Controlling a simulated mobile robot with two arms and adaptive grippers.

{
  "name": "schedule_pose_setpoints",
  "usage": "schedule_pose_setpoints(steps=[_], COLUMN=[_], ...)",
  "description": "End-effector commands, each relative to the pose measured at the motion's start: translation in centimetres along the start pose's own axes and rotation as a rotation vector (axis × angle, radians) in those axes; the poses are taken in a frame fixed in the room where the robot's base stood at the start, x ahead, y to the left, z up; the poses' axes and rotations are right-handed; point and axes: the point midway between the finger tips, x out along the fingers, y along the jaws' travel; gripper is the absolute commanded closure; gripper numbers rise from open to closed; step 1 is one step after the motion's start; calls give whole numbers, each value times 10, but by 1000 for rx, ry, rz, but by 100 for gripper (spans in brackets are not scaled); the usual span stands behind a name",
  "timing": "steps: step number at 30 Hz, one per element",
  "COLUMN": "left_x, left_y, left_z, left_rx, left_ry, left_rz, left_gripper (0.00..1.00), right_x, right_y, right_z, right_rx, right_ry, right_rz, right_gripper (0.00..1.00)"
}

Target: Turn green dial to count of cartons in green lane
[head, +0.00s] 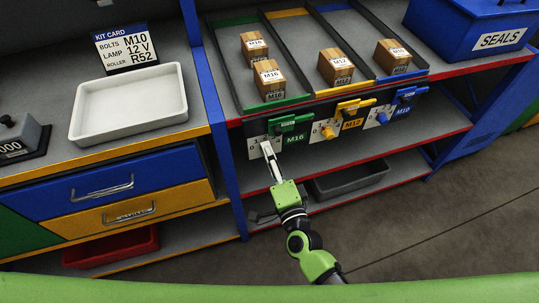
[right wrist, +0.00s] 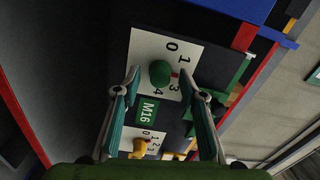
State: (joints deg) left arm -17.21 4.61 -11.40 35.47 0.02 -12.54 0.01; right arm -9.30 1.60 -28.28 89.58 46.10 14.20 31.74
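Two brown M16 cartons, one farther back (head: 254,45) and one in front (head: 268,78), stand in the green lane (head: 285,101) at the left of the rack. The green dial (right wrist: 160,73) sits on a white plate with black numbers; 0, 1, 3 and 4 can be read. A small red mark shows beside the dial; its exact setting is unclear. My right gripper (head: 266,147) is at the M16 plate, hiding the dial in the head view. In the right wrist view its fingers are open, one on each side of the dial; contact is unclear. My left gripper is out of view.
A yellow dial (head: 328,132) and a blue dial (head: 382,118) sit to the right. The yellow lane holds an M12 carton (head: 335,66), the blue lane one carton (head: 391,56). A green lever-like part (head: 290,122) is close above my gripper. A grey bin (head: 348,180) lies below.

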Motion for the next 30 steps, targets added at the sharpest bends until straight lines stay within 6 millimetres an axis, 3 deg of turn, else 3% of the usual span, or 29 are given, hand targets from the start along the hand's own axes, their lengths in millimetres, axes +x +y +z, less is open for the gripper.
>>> schedule_pose_setpoints(steps=[12, 18, 30], left_x=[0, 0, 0], left_y=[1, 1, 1], left_z=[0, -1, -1], left_rx=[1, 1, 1], left_ry=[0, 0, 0], left_rz=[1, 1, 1], left_gripper=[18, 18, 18], right_x=[-79, -108, -117], right_y=[2, 1, 0], right_z=[1, 0, 0], right_rx=[-1, -1, 0], right_ry=[-3, -1, 0], right_rz=[4, 2, 1], right_gripper=[62, 62, 62])
